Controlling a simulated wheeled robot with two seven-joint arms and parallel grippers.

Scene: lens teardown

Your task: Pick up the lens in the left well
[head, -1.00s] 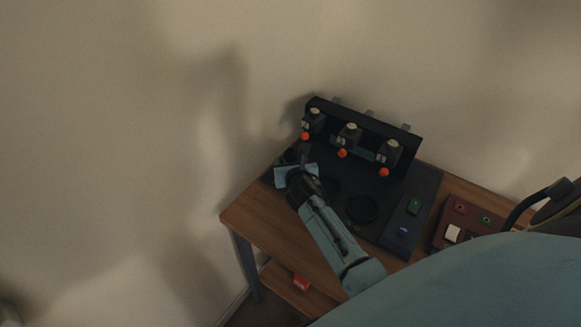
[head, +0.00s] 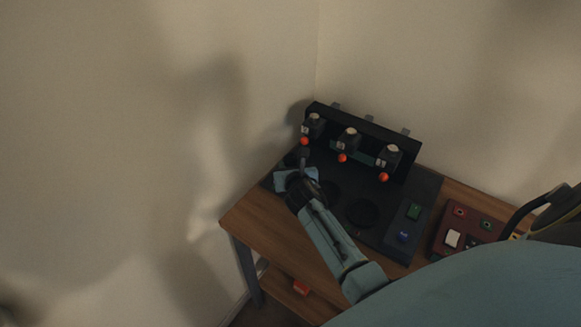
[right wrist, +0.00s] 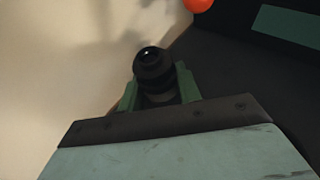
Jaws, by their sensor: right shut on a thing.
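A black lens with a glossy round top (right wrist: 152,66) stands between the green fingertips of my right gripper (right wrist: 158,88) in the right wrist view. The gripper is shut on its sides. In the head view my right gripper (head: 296,178) is over the left end of the dark work board (head: 392,190). It hides the left well and most of the lens there. I cannot tell how far the lens is above the board. My left gripper is not in view.
Two dark round wells, a middle one (head: 328,189) and a right one (head: 362,212), show on the board. A black rack (head: 372,128) with several orange-tipped units stands behind. A red control box (head: 457,229) is at right. Walls close in behind and left.

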